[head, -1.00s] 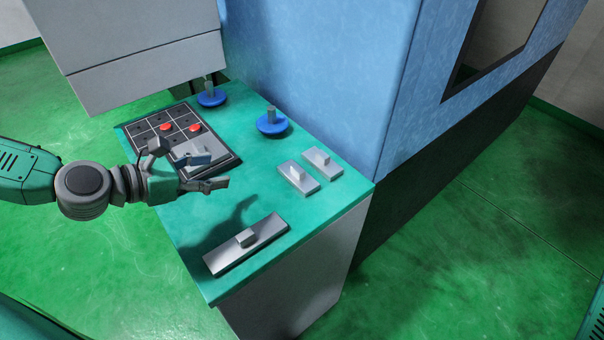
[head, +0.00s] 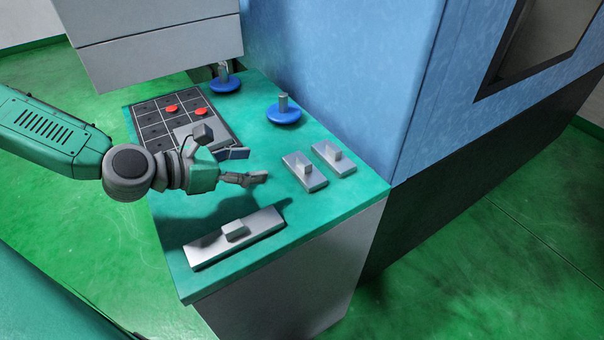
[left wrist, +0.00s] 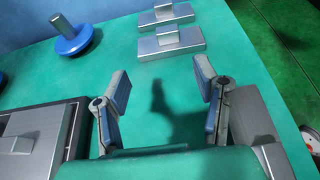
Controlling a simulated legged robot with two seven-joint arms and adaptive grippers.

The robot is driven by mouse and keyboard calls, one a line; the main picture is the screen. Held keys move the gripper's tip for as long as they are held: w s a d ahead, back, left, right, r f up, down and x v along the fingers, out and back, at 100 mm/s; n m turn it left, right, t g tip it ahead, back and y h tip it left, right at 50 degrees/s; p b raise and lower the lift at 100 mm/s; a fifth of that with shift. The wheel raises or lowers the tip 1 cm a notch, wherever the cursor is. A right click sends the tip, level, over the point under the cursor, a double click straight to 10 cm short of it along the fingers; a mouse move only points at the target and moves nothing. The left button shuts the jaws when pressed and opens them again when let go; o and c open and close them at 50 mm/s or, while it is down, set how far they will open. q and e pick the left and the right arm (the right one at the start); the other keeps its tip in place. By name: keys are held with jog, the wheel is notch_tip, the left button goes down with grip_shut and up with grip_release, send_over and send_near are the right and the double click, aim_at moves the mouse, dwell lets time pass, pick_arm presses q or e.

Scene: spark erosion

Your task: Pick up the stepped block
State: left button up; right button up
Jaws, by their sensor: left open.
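Several grey stepped metal blocks are on the green bench; I cannot tell which one is meant. Two small ones, a nearer (head: 304,172) and a farther (head: 333,159), lie side by side at the right. A long one (head: 235,238) lies near the front edge. Another (head: 190,137) sits on the dark tray, partly hidden by my gripper. My left gripper (head: 247,166) is open and empty above the bench, left of the small pair. In the left wrist view, the small pair (left wrist: 180,42) lies beyond the open fingers (left wrist: 163,85). My right gripper is out of view.
The dark gridded tray (head: 146,118) holds red round pieces (head: 201,111). Two blue-based posts (head: 283,114) stand at the back. A blue machine wall (head: 340,70) rises behind the bench (head: 262,205). The bench between the gripper and long block is clear.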

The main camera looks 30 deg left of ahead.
aim_at(299, 160)
pick_arm(q)
jog(key=w+d, duration=0.1)
jog(key=w+d+f+b, duration=0.1)
jog(key=w+d, duration=0.1)
jog(key=w+d+f+b, duration=0.1)
jog(key=shift+w+d, duration=0.15)
jog(key=shift+w+f, duration=0.15)
jog(key=shift+w, duration=0.15)
jog(key=shift+w+a+f, duration=0.2)
jog(key=shift+w+a, duration=0.05)
jog(key=shift+w, duration=0.25)
jog(key=w+d, duration=0.1)
jog(key=w+d+f+b, duration=0.1)
jog(key=w+d, duration=0.1)
jog(key=shift+w+d, duration=0.15)
jog(key=shift+d, duration=0.1)
jog(key=shift+w+d, duration=0.2)
jog(key=shift+d, duration=0.1)
jog(key=shift+a, duration=0.3)
jog(key=shift+c, duration=0.8)
jog(key=shift+a, duration=0.4)
grip_shut()
jog(key=shift+d, duration=0.1)
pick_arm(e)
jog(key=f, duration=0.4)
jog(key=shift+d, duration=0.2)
